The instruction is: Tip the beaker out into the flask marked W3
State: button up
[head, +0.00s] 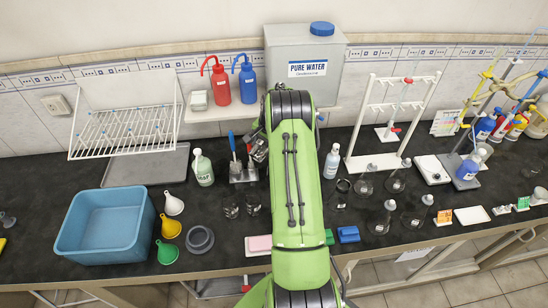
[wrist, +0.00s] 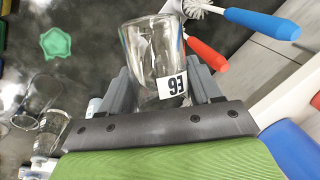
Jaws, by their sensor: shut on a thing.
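My gripper (wrist: 163,92) is shut on a clear glass beaker (wrist: 148,48), with a grey finger on each side. The beaker has a white label with dark characters, like "93" or "E6", in the wrist view. I cannot tell whether it holds liquid. In the head view my green arm hides the beaker and most of the gripper. Several clear conical flasks stand right of my arm, such as a back one (head: 365,187), another back one (head: 396,182), a front one (head: 381,222) and a right one (head: 417,217). No W3 mark is readable.
Two glass vessels (head: 231,208) stand left of my arm, near a brush stand (head: 243,174).

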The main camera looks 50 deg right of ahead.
jog(key=shift+d+r+y, duration=0.25)
jog(key=shift+d+y, duration=0.05)
jog(key=shift+y, duration=0.5)
jog(key=shift+a+r, duration=0.1)
jog(key=shift+a, duration=0.05)
dwell(0.5)
jog(key=shift+w+d+r+y, duration=0.1)
jog(key=shift+d+y, duration=0.15)
jog(key=shift+y, duration=0.35)
jog(key=shift+a+r+y, duration=0.1)
jog(key=shift+a+y, duration=0.2)
jog(key=shift+y, duration=0.1)
jog(key=shift+w, duration=0.1)
dwell(0.4)
jog(key=shift+s+a+r+y, duration=0.1)
jog(key=shift+s+y, duration=0.2)
dwell(0.6)
jog(key=shift+s+m, duration=0.1)
jog(key=shift+m, duration=0.2)
dwell(1.3)
